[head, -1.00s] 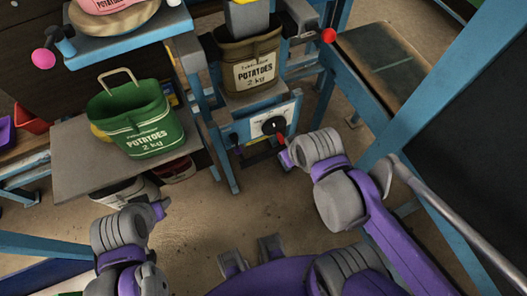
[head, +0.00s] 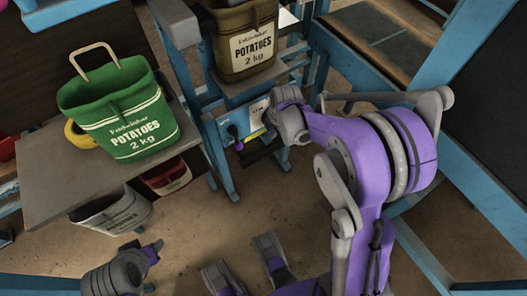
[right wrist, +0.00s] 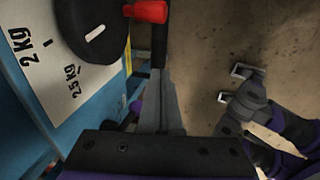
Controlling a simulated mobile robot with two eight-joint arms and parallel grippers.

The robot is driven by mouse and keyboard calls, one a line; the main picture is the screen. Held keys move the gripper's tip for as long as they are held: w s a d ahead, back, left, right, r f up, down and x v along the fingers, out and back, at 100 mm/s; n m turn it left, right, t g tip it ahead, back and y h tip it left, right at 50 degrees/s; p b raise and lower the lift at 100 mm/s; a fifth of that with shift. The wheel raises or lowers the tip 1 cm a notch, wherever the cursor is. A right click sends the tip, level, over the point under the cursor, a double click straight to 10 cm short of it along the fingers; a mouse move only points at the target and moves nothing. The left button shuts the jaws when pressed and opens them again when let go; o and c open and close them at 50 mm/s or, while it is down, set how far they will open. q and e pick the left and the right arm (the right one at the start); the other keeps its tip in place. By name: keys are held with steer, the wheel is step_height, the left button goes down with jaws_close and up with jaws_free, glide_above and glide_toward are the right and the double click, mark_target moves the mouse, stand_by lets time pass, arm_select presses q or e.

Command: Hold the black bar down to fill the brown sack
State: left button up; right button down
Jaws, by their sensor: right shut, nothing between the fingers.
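The brown sack (head: 246,38), printed "POTATOES 2 kg", stands upright on a blue stand in the head view; its top is cut off by the frame edge. Below it is the dial panel. The black bar (head: 263,152) juts out under the panel, partly hidden by my right arm. In the right wrist view the black bar (right wrist: 160,32) lies just beyond the tips of my right gripper (right wrist: 162,75), which is shut and empty. I cannot tell whether they touch. My left gripper (head: 152,251) is low at the left, away from the stand; its jaw state is unclear.
A black dial (right wrist: 95,30) with a red handle (right wrist: 147,12) sits beside the bar, on a panel marked 2 KG and 2.5 KG. A green sack (head: 122,110) stands on a grey table (head: 60,185). White and red containers are below it. Open floor lies in front.

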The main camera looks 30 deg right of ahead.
mark_target(267, 150)
steer(key=shift+w+d+f+n, duration=0.15)
steer(key=shift+f+n, duration=0.15)
steer(key=shift+f, duration=0.2)
steer(key=shift+f, duration=0.1)
steer(key=w+f+b, duration=0.1)
steer(key=f, duration=0.3)
steer(key=f+b, duration=0.1)
steer(key=f, duration=0.4)
steer(key=w+f+b, duration=0.1)
steer(key=f, duration=0.3)
steer(key=shift+w+f+b, duration=0.25)
steer(key=shift+w+b, duration=0.1)
step_height(267, 150, down, 6)
steer(key=s+t+b, duration=0.1)
steer(key=b, duration=0.4)
steer(key=shift+a+t, duration=0.2)
steer(key=shift+t, duration=0.1)
steer(key=shift+a+f, duration=0.15)
stand_by(1.7)
steer(key=shift+s, duration=0.1)
stand_by(1.0)
